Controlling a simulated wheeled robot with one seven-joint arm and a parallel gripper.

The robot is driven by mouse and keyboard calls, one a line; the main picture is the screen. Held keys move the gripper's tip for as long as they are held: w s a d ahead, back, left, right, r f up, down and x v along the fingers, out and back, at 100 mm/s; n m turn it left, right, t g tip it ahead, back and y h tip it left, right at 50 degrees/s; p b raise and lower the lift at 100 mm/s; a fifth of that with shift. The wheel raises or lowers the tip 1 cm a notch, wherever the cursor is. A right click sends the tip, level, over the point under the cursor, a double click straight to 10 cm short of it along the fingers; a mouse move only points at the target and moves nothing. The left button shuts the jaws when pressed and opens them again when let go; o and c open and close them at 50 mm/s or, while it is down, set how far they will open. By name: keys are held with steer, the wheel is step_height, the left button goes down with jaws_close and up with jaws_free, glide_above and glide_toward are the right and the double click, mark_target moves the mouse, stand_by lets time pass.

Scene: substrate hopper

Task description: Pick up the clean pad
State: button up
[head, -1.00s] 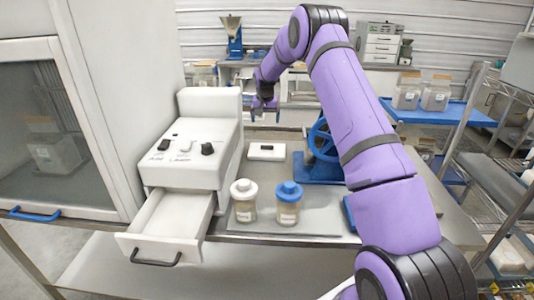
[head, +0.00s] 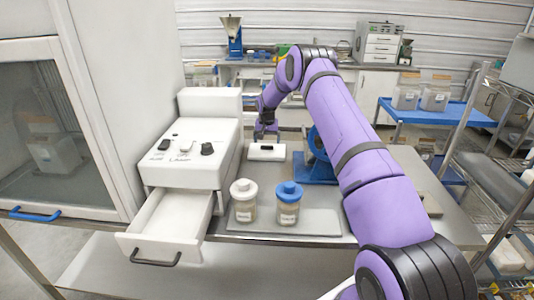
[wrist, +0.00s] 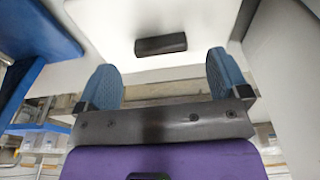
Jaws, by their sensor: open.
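A white block with a dark bar grip on top, apparently the clean pad (head: 267,156), lies on the grey bench behind the two jars in the head view. In the wrist view the pad (wrist: 105,25) fills the upper middle, with its dark grip (wrist: 160,45) just ahead of the fingers and roughly centred between them. My gripper (head: 266,134) is just above the pad in the head view. In the wrist view its two blue fingertips (wrist: 162,66) are wide apart with nothing between them. I cannot tell whether the fingers touch the pad.
A white machine (head: 190,155) with an open drawer (head: 168,222) stands left of the pad. A blue stand (head: 316,170) is close on its right. A white-lidded jar (head: 244,212) and a blue-lidded jar (head: 288,215) stand in front. Bare bench lies between pad and jars.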

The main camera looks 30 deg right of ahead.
mark_target(267, 146)
steer(key=f, duration=0.3)
steer(key=shift+w+d+f, duration=0.15)
steer(key=shift+w+f, duration=0.05)
steer(key=c, duration=1)
steer(key=shift+r, duration=0.1)
steer(key=shift+c, duration=0.2)
